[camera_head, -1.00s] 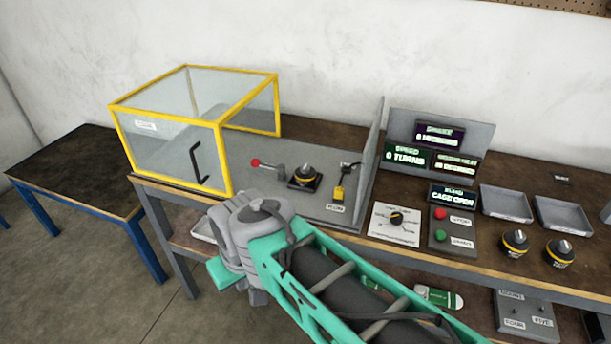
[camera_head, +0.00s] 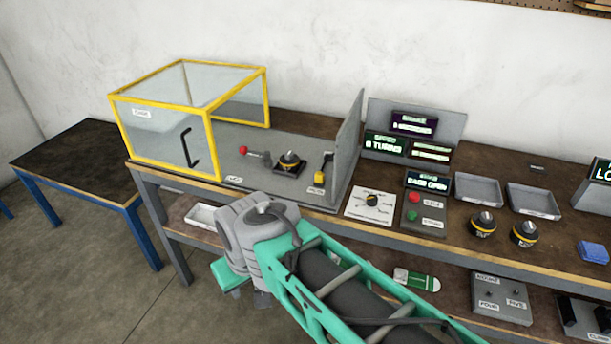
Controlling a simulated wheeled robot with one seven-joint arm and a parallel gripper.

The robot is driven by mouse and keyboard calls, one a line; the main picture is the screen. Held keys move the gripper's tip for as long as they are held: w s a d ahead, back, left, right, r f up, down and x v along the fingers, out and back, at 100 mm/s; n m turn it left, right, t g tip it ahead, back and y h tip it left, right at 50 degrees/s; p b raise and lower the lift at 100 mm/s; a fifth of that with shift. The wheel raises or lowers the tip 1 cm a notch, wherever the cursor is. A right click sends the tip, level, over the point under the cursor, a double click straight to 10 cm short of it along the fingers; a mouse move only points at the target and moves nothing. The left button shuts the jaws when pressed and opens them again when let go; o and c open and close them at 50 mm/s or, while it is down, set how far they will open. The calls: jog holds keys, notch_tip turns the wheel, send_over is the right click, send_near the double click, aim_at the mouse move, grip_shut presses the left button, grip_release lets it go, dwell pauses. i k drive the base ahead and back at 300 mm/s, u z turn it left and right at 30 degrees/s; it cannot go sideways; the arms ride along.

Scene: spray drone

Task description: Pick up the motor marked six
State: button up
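Two black motors with yellow bands stand on the workbench at the right, a left one (camera_head: 483,223) and a right one (camera_head: 524,233). They stand upright in front of two grey trays. A third black and yellow motor (camera_head: 289,162) sits on a dark mount inside the test cage area. I cannot read a number on any of them. My green and grey arm crosses the lower middle of the view, in front of the bench. My gripper does not show, and nothing held can be seen.
The yellow-framed clear cage (camera_head: 190,165) stands at the left end of the bench, slid away from the motor mount. Grey trays (camera_head: 478,188) (camera_head: 534,201), a control box (camera_head: 424,212) and a blue block (camera_head: 593,252) are near the motors. A lower shelf holds labelled boxes (camera_head: 500,298).

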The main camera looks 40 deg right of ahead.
aim_at(293, 165)
jog(key=k, duration=0.75)
jog(key=u, duration=0.7)
jog(key=i, duration=1.7)
jog(key=z, duration=0.85)
jog(key=i, duration=0.4)
jog(key=z, duration=0.1)
